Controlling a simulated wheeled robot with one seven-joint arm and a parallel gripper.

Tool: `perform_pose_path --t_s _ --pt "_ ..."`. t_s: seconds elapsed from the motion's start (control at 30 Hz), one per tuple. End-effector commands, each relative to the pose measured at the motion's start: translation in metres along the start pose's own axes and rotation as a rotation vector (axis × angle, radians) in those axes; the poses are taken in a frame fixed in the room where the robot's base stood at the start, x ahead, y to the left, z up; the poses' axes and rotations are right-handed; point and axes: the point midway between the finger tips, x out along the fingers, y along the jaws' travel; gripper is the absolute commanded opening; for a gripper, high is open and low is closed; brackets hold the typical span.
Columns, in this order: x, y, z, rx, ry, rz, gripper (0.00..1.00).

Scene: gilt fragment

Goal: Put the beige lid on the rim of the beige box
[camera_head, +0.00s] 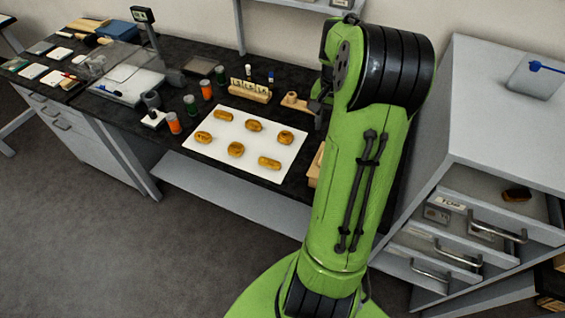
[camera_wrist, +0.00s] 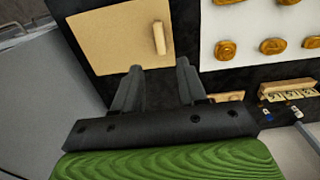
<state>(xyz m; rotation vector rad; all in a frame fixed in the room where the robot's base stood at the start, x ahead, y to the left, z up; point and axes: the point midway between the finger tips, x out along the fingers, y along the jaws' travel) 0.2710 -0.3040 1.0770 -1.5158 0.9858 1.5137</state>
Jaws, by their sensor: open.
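A flat beige square with a raised bar on it, which looks like the beige lid (camera_wrist: 115,40), lies at the top left of the wrist view. I cannot tell whether it rests on a box or on the table, and no separate beige box rim shows. In the head view only a beige edge (camera_head: 313,167) shows beside my green arm, which hides the rest. My gripper (camera_wrist: 158,77) is open and empty, its two dark fingers pointing toward the near edge of the beige square. I cannot tell the height between them.
A white sheet (camera_head: 252,167) with several brown pieces lies on the dark bench. Behind it stand lettered blocks in a holder (camera_head: 250,91) and a small wooden item (camera_head: 294,101). Orange and green jars (camera_head: 174,123) stand left. A grey cabinet (camera_head: 480,120) with an open drawer is right.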

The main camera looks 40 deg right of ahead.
Motion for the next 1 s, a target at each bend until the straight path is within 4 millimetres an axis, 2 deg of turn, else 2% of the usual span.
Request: perform_pose_path --t_s 0.07,0.17,0.27,0.3,0.4,0.5,0.53,0.6,0.7,1.0 --pt "-0.018 -0.019 0.018 -0.083 0.04 0.01 0.42" --pt "-0.051 -0.05 0.066 -0.266 0.125 0.02 0.42" --pt "-0.08 -0.07 0.129 -0.472 0.218 0.004 0.42" --pt "-0.089 -0.074 0.156 -0.557 0.255 -0.014 0.42" --pt "-0.103 -0.071 0.221 -0.767 0.341 -0.086 0.42" --pt "-0.102 -0.058 0.271 -0.949 0.398 -0.179 0.42" --pt "-0.101 -0.054 0.282 -0.992 0.409 -0.205 0.42" --pt "-0.097 -0.047 0.3 -1.069 0.426 -0.255 0.42" --pt "-0.093 -0.042 0.312 -1.121 0.434 -0.29 0.42" --pt "-0.093 -0.042 0.313 -1.124 0.434 -0.29 0.42"
